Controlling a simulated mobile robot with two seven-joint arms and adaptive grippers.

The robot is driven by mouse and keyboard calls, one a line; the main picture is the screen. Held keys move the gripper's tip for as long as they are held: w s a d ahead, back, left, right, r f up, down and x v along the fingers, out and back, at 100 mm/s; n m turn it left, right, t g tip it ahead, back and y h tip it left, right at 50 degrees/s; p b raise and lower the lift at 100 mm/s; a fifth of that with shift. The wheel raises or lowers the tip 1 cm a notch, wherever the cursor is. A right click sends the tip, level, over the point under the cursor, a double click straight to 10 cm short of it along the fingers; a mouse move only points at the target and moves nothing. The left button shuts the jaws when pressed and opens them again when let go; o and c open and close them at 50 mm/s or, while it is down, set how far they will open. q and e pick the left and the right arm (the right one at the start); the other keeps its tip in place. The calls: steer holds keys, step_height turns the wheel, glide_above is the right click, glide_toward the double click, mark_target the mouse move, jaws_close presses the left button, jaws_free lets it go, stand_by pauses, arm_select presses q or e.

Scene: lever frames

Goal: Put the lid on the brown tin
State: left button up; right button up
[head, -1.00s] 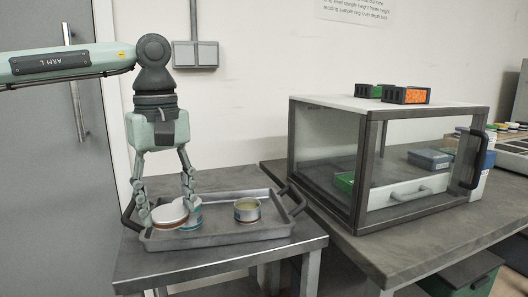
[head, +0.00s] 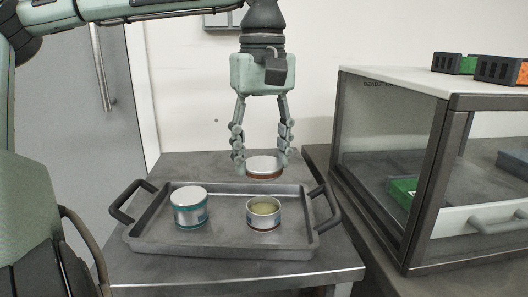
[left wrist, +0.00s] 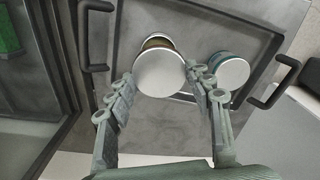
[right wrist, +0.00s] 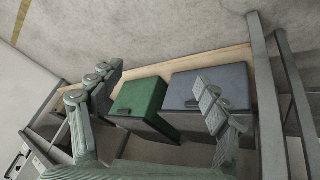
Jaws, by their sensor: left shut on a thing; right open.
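My left gripper (head: 262,165) is shut on a round lid (head: 264,169) with a pale top and a brown rim. It holds the lid in the air, above and a little behind the open brown tin (head: 264,214) in the head view. The tin stands upright on the tray, with yellowish contents showing. In the left wrist view, the lid (left wrist: 160,73) hides most of the tin, whose edge (left wrist: 157,42) shows beyond it. My right gripper (right wrist: 150,82) is open and empty in the right wrist view, away from the tray.
A teal-banded tin (head: 189,208) with a pale top stands left on the grey tray (head: 222,251). The tray has raised handles at both ends. A glass-sided cabinet (head: 390,150) stands to the right. Below my right gripper are a green box (right wrist: 138,98) and a grey box (right wrist: 215,85).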

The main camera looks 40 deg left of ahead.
mark_target(262, 162)
arm_select(q)
steer(key=shift+f+b, duration=0.5)
steer(key=shift+f, duration=0.1)
steer(key=shift+f+b, duration=1.25)
steer(key=shift+f, duration=0.2)
steer(key=shift+w+f, duration=0.1)
steer(key=shift+f, duration=0.4)
steer(key=shift+b, duration=0.3)
arm_select(e)
steer(key=w+a+r+t+y, duration=0.3)
steer(key=w+a+r+t, duration=0.2)
steer(key=a+r, duration=0.1)
steer(key=w+a+r+n+t+y, duration=0.1)
steer(key=w+a+r+t+y, duration=0.2)
steer(key=w+a+r+t, duration=0.2)
step_height(262, 162, up, 4)
steer(key=a, duration=0.2)
steer(key=shift+w+a+n, duration=0.15)
steer(key=shift+a+n, duration=0.15)
steer(key=shift+r, duration=0.15)
arm_select(q)
steer(key=shift+f+p, duration=0.3)
steer(key=shift+f, duration=0.3)
arm_select(e)
steer(key=shift+r, duration=0.1)
